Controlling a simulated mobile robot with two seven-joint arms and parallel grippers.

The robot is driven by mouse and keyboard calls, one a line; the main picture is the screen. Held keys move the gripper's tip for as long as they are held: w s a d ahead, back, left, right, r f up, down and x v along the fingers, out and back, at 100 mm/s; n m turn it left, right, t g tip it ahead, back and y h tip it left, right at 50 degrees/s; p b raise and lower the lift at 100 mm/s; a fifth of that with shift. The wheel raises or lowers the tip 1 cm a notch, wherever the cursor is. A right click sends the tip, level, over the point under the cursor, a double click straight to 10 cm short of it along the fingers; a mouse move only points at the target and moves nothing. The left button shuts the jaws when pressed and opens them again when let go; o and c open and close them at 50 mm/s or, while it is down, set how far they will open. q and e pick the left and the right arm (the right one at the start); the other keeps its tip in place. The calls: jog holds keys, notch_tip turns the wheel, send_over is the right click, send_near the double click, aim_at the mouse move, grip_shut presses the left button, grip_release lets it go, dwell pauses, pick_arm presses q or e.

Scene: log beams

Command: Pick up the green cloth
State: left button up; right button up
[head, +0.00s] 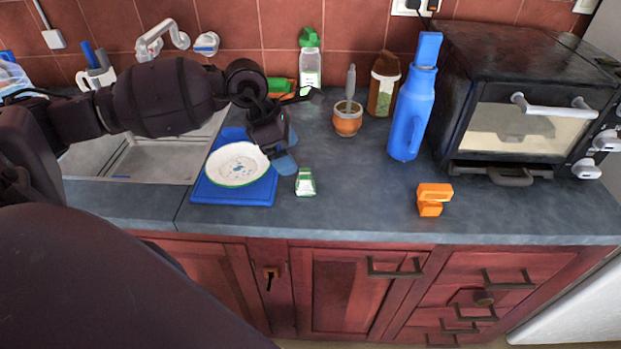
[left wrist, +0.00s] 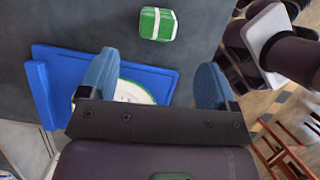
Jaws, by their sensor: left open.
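A small green item with white markings (head: 306,182) lies on the counter in front of the gripper; it also shows in the left wrist view (left wrist: 157,24), green with a white band. A flat green item (head: 280,84) lies farther back near the wall, partly hidden by my arm, with orange under or beside it. I cannot tell for certain which one is the cloth. My left gripper (head: 287,151) is open and empty, above the right side of the plate. In the left wrist view its blue fingertips (left wrist: 156,83) stand apart. My right gripper is not in view.
A white plate (head: 238,164) sits on a blue board (head: 258,190) beside the sink (head: 158,158). A blue bottle (head: 412,115), an orange-brown cup (head: 347,122) and a black oven (head: 515,95) stand to the right. An orange object (head: 432,198) lies near the front; counter between is clear.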

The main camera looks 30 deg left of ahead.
aim_at(303, 174)
pick_arm(q)
jog(key=x, duration=0.3)
jog(key=shift+d+f, duration=0.15)
jog(key=shift+f, duration=0.05)
jog(key=shift+w+x, duration=0.1)
jog(key=shift+x, duration=1.3)
jog(key=shift+w+x, duration=0.15)
jog(key=shift+x, duration=1.25)
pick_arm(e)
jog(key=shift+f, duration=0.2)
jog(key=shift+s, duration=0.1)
